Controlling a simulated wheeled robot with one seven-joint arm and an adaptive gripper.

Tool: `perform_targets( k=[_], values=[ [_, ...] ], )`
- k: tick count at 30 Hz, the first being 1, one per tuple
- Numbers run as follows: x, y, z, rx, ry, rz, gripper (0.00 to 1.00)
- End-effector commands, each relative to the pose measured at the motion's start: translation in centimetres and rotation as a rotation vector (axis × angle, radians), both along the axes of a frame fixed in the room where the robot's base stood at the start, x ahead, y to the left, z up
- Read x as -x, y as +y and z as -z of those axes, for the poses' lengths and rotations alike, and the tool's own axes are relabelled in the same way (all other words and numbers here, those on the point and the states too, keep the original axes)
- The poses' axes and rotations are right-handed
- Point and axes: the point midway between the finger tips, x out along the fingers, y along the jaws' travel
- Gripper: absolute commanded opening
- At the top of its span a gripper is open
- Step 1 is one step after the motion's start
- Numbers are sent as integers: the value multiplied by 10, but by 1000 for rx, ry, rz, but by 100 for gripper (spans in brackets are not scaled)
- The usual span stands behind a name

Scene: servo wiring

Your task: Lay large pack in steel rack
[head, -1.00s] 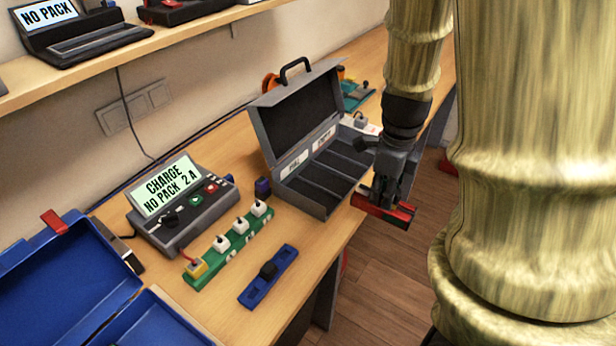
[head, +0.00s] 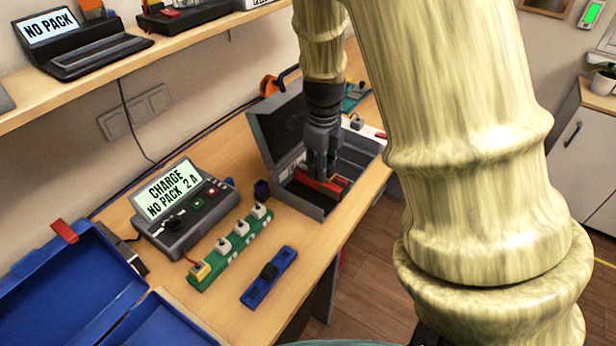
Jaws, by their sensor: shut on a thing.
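The large pack is a red and black block (head: 308,181) held low at the open grey steel case (head: 304,207), which has dividers inside and its lid raised at the back. My gripper (head: 320,172) points straight down over the case and is shut on the pack. The pack lies level at the front compartments; I cannot tell whether it touches the case floor. My gripper and arm hide part of the lid and the case's inside.
A charger (head: 180,207) reading "CHARGE NO PACK 2 A" stands left of the case. A green strip with plugs (head: 232,245) and a blue strip (head: 268,276) lie in front. An open blue case (head: 70,275) is at lower left. A wooden shelf (head: 130,60) runs above.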

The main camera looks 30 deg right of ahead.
Motion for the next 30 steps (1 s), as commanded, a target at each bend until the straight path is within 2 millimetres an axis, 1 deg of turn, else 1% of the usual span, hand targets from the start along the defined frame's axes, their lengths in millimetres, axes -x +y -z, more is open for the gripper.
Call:
perform_targets(
  k=[1,3,9,18,26,30],
  values=[
    [-8,3,-2,1,-1,-2,0],
    [-15,6,-2,1,0,-2,0],
    [-34,13,-2,1,-2,-3,0],
    [-33,13,24,-1,0,0,0],
    [-33,13,35,0,0,0,0],
    [-32,13,50,-1,2,0,0]
  ],
)
